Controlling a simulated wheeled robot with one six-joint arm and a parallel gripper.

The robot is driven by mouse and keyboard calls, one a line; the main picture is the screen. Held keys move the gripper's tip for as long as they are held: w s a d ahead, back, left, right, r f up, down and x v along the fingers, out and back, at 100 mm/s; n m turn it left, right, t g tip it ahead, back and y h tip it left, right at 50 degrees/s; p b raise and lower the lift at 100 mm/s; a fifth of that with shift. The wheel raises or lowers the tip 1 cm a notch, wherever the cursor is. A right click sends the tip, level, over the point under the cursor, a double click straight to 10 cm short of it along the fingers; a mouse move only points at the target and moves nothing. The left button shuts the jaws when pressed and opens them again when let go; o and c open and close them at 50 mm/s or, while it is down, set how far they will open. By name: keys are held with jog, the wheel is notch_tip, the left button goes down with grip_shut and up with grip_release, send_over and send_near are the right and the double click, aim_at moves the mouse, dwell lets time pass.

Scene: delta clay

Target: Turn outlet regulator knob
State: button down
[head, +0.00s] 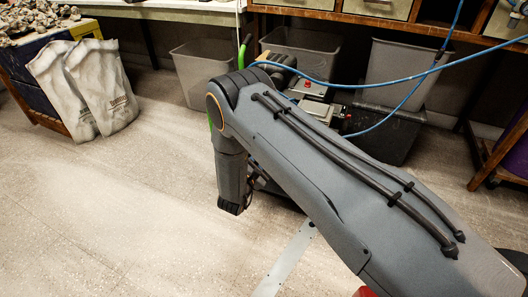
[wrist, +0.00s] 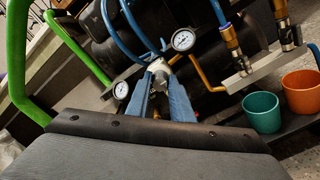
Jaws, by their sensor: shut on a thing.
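In the wrist view, the two blue-grey fingers of my gripper (wrist: 158,86) are closed around a small grey regulator knob (wrist: 158,67). The fingers cover part of the knob's sides, and any pointer or marking on it is too small to read. One round white gauge (wrist: 183,40) sits just up and right of the knob. A second white gauge (wrist: 120,90) sits to its left. In the head view, my own arm hides the gripper, the knob and most of the machine.
A green tube handle (wrist: 18,60), blue hoses (wrist: 122,36) and a brass pipe (wrist: 205,78) surround the regulator. A metal bracket with brass couplings (wrist: 252,74) and teal (wrist: 261,112) and orange (wrist: 301,91) cups are at right.

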dwell(0.3)
jog(key=c, duration=1.6)
grip_release()
jog(key=shift+o, duration=0.2)
jog(key=p+v, duration=0.2)
jog(key=v, duration=0.5)
jog(key=shift+s, duration=0.35)
jog(key=shift+a, duration=0.15)
